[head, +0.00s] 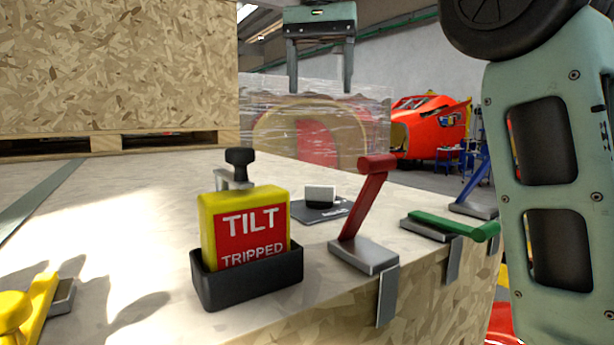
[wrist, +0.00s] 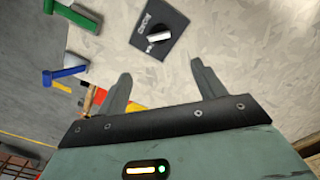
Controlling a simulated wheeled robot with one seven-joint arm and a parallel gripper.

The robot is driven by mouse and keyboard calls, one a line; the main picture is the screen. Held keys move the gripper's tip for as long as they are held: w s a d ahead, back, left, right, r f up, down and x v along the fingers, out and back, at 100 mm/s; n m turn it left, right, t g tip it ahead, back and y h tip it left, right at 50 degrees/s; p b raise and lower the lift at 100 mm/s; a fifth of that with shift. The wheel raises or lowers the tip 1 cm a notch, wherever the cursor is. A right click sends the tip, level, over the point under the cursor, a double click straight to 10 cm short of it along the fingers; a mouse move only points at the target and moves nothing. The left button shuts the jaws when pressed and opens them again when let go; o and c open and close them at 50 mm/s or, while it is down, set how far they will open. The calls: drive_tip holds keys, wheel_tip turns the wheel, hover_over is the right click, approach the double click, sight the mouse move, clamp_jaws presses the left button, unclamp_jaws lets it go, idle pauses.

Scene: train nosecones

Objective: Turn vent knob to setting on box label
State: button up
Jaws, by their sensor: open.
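The vent knob looks to be the small dark knob with a white top (head: 320,196) on a dark square plate (head: 308,214) on the box top. In the wrist view the knob (wrist: 158,37) shows a white bar across its face, and its plate (wrist: 172,22) has small white marks too blurred to read. My gripper (head: 320,88) is open and empty, fingers pointing down, well above the box top. In the wrist view the knob lies beyond the gap between its fingertips (wrist: 160,72), untouched. No label giving a knob setting is readable.
A yellow device with a red "TILT TRIPPED" sign (head: 252,226) stands in a black holder at the front. A raised red lever (head: 370,200), a green lever (head: 450,226) and a blue lever (head: 476,172) line the right edge. A large chipboard crate (head: 120,65) stands behind left.

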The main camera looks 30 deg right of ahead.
drive_tip(key=b, duration=0.5)
hover_over(320, 195)
wheel_tip(320, 195, down, 6)
drive_tip(key=f, duration=0.7)
drive_tip(key=f+p, duration=0.1)
drive_tip(key=f, duration=0.3)
drive_tip(key=shift+w+d+f, duration=0.1)
drive_tip(key=shift+w+d, duration=0.1)
drive_tip(key=shift+w, duration=0.05)
drive_tip(key=c, duration=1)
